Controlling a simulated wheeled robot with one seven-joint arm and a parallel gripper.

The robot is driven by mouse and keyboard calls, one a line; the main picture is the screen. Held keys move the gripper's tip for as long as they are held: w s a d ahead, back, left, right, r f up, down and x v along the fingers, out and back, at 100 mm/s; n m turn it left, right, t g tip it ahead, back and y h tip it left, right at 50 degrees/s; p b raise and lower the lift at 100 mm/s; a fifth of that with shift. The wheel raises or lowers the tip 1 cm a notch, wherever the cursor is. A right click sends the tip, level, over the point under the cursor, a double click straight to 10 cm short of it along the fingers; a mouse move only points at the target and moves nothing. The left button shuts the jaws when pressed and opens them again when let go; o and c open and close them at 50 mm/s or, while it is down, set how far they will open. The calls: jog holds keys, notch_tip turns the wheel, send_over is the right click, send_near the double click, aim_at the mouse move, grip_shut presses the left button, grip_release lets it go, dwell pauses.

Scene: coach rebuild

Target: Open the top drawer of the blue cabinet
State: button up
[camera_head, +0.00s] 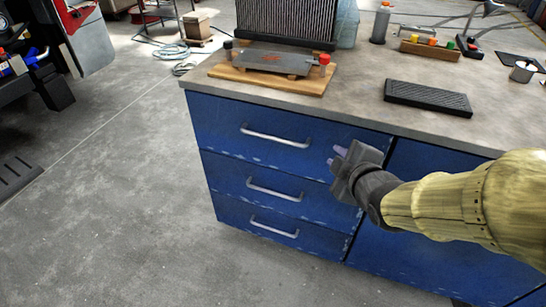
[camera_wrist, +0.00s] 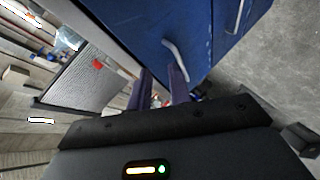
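The blue cabinet (camera_head: 315,165) stands under a grey worktop and has three stacked drawers on its left side. The top drawer (camera_head: 220,120) looks closed, with a silver bar handle (camera_head: 275,137) across its front. My gripper (camera_head: 336,157) is to the right of that handle, near the drawer's right part, with its fingers pointing left. In the wrist view, my two fingers (camera_wrist: 163,84) stand apart with an empty gap between them. A silver handle (camera_wrist: 175,58) shows just beyond the fingertips, apart from them as far as I can tell. The drawer edge behind my gripper is hidden.
The middle drawer handle (camera_head: 274,190) and bottom drawer handle (camera_head: 273,227) sit below. A wooden board (camera_head: 225,73) with a metal plate and a black ridged pad (camera_head: 428,98) lie on the worktop (camera_head: 350,105).

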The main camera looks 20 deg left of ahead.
jog(key=s+a+f+n+y+b, duration=0.2)
jog(key=a+f+n+y+b, duration=0.2)
jog(key=b, duration=0.4)
jog(key=shift+a+f+n+t+y+b, duration=0.35)
jog(key=shift+a+f+n+t, duration=0.1)
jog(key=shift+a+n, duration=0.8)
jog(key=p+x, duration=0.5)
jog(key=p, duration=0.2)
jog(key=shift+a+r, duration=0.1)
jog(key=shift+r, duration=0.05)
jog(key=p, duration=0.4)
jog(key=shift+w+a, duration=0.15)
jog(key=shift+w, duration=0.1)
